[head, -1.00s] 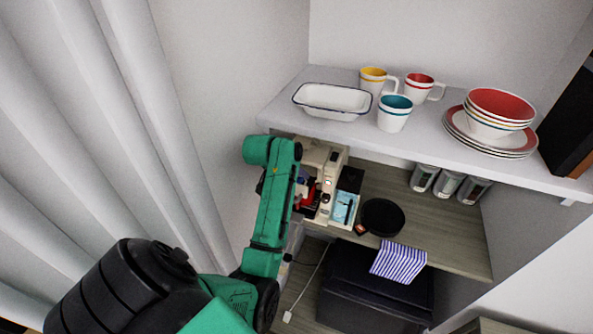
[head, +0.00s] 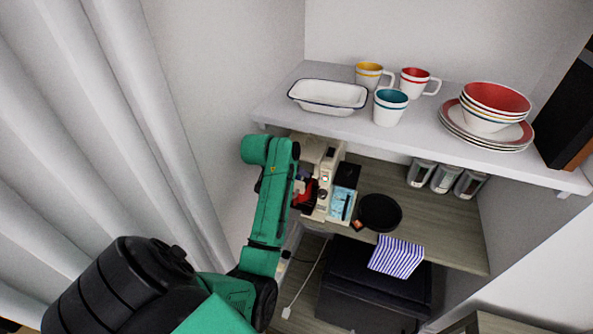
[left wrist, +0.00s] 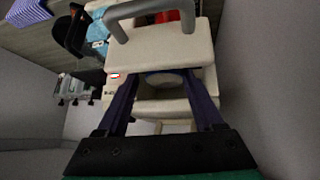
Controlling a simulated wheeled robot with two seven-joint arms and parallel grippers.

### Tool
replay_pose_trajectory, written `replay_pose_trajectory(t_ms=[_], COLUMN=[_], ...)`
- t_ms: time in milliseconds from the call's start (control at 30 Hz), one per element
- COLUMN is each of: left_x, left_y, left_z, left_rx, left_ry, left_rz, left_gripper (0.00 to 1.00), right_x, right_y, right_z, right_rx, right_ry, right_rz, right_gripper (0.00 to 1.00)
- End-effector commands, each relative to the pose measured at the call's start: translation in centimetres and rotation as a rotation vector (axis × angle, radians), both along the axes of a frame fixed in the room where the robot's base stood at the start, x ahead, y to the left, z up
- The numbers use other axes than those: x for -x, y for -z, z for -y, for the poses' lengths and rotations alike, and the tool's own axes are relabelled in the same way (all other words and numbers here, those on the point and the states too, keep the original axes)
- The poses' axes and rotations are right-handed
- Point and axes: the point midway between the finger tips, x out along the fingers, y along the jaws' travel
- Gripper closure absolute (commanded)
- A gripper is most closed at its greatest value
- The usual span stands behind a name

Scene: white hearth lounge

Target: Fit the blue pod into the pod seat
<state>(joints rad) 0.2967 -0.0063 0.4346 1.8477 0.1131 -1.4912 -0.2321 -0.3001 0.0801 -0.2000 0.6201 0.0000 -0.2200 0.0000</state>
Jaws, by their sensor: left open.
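The cream pod machine (head: 322,180) stands on the wooden lower shelf, partly hidden behind my left arm. I take this opening to be the pod seat, but cannot be sure. My right gripper is not in view.
A light-blue box (head: 341,204) and a round black pan (head: 380,212) stand right of the machine. Several canisters (head: 444,179) stand farther back. The white upper shelf (head: 420,145) with crockery overhangs the machine. A striped cloth (head: 397,256) hangs below; a white curtain (head: 75,130) is at left.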

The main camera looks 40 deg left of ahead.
Motion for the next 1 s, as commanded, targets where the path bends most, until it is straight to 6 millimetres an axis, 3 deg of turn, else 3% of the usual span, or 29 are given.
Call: replay_pose_trajectory(t_ms=[300,467,700,767,1000], left_x=[0.9,3.0,7.0,7.8,8.9], left_y=[-1.0,-3.7,-9.1,-10.7,-11.6], left_z=[-0.4,0.0,0.7,0.8,1.0], left_rx=[-0.010,-0.009,-0.008,-0.007,-0.005], left_ry=[-0.010,-0.008,-0.004,-0.003,0.000], left_rz=[-0.001,0.004,0.004,-0.002,-0.004], left_gripper=[0.13,0.13,0.13,0.13,0.13], right_x=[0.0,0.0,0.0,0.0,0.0], right_y=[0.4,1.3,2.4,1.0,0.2], right_z=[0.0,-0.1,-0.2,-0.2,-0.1], right_rx=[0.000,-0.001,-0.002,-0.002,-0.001], right_ry=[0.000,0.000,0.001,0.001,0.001], right_rz=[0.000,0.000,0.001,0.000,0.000], right_gripper=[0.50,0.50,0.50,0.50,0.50])
